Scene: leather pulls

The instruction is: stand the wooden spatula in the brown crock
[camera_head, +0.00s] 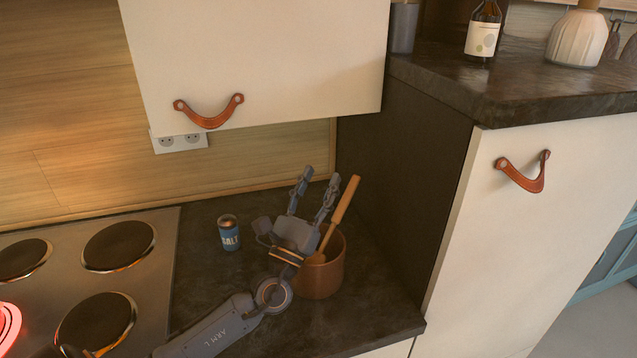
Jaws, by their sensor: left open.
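The brown crock (329,274) stands on the dark worktop, right of the hob. The wooden spatula (342,208) is in the crock, tilted, with its handle rising up and to the right above the rim. Its lower end is partly hidden by my gripper and the crock. My left gripper (313,180) is open, its two fingers pointing up, in front of and over the left side of the crock. The handle is just right of the right finger, not between the fingers; I cannot tell whether they touch. My right gripper is not in view.
A blue salt shaker (229,233) stands left of my gripper. The hob (150,296) is at left, one plate (8,322) glowing red. A cabinet (260,60) with a leather pull hangs above. A tall dark side panel (395,190) stands close right of the crock.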

